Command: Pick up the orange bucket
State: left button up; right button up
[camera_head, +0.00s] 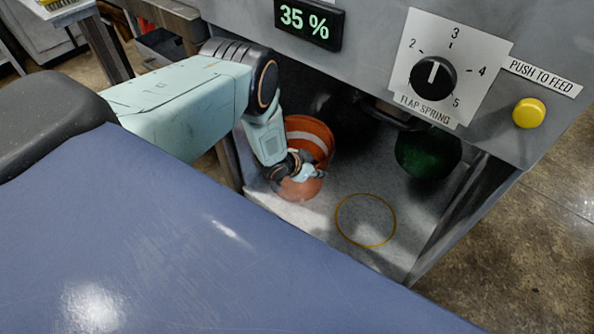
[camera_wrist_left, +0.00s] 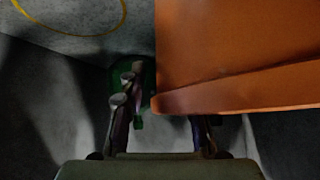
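The orange bucket (camera_head: 311,126), with a white band, stands on the grey floor of the compactor's open bay. My left gripper (camera_head: 310,172) is low in front of it and hides part of its side. In the left wrist view the bucket (camera_wrist_left: 240,60) fills the upper right, very close to the camera. My left gripper (camera_wrist_left: 165,115) shows there with its fingers apart. The bucket's edge covers the tip of the right-hand finger, and the other finger is beside the bucket's left edge. Whether they touch it is hidden. My right gripper is in neither view.
A yellow ring (camera_head: 365,220) marks the bay floor right of the bucket. A dark green rounded object (camera_head: 428,153) is at the bay's right. The compactor panel (camera_head: 380,70) overhangs the bay, with a dial (camera_head: 433,78), a yellow button (camera_head: 529,113) and a display reading 35 % (camera_head: 309,20).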

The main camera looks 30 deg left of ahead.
pick_arm(q)
jog(key=shift+w+d+f, duration=0.1)
jog(key=shift+w+f, duration=0.05)
grip_shut()
jog(key=shift+w, duration=0.1)
dwell(0.8)
